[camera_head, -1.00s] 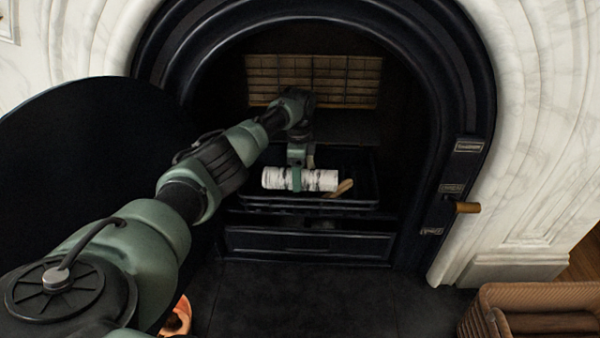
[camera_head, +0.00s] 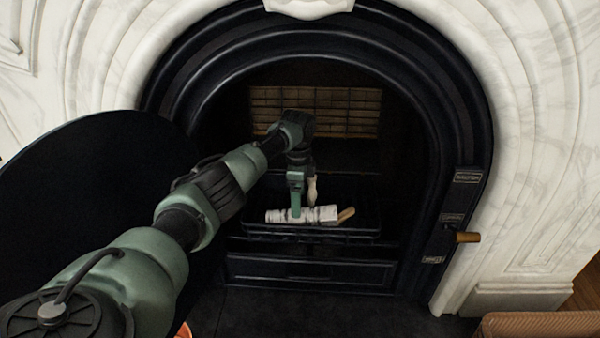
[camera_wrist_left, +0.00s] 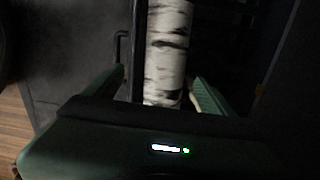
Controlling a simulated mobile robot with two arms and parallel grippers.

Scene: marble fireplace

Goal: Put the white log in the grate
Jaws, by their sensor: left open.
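The white log (camera_head: 325,214), with dark bark marks, lies lengthwise left to right in the black grate (camera_head: 355,233) inside the fireplace. My left gripper (camera_head: 297,208) reaches down over the log's middle, and one green finger crosses its front. In the left wrist view, the log (camera_wrist_left: 167,55) runs between the spread fingers of the open left gripper (camera_wrist_left: 158,92). The floor of the grate under the log is hidden. My right gripper is in neither view.
A tan stick (camera_head: 346,214) shows at the log's right end. A dark arched surround frames the opening, with a wooden-handled latch (camera_head: 467,238) on the right. A round black door (camera_head: 90,190) stands open at left. A wicker basket (camera_head: 530,325) is at lower right.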

